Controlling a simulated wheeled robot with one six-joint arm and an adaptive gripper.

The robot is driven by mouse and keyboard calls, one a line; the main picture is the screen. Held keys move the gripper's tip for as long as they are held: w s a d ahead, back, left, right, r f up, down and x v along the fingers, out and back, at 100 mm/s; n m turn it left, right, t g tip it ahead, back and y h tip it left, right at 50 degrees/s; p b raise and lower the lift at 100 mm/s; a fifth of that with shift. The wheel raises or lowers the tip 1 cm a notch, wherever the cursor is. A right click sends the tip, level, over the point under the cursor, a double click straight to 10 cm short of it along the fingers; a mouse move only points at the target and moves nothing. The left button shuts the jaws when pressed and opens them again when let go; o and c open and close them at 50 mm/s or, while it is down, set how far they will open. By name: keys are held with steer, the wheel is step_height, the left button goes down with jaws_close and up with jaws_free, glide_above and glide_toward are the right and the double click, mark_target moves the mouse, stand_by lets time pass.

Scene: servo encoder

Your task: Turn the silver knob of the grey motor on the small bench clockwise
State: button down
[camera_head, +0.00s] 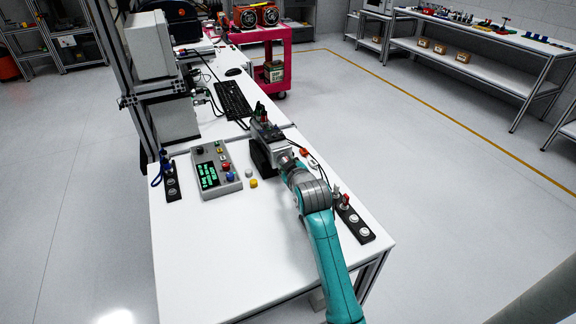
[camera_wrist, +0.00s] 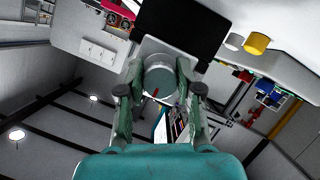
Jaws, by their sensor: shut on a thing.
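The grey motor (camera_head: 262,132) sits on a black bracket (camera_head: 261,158) on the white bench (camera_head: 200,265). My gripper (camera_head: 287,160) is at the motor's near end, and the arm hides the knob in the head view. In the wrist view, the round silver knob (camera_wrist: 160,80) lies between the two fingers of my gripper (camera_wrist: 160,72), with a small red mark near its edge. The fingers are shut on the knob, one on each side. The motor's pale end face (camera_wrist: 152,46) is just behind it.
A grey control box with a green display (camera_head: 215,168) stands left of the motor. A white and a yellow knob (camera_head: 253,183) lie between them. A black button strip (camera_head: 353,219) is right of my arm, another (camera_head: 171,182) at the left edge. The bench front is clear.

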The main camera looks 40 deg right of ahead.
steer(key=c, duration=0.8)
jaws_free()
steer(key=shift+o, duration=0.2)
steer(key=v, duration=1.2)
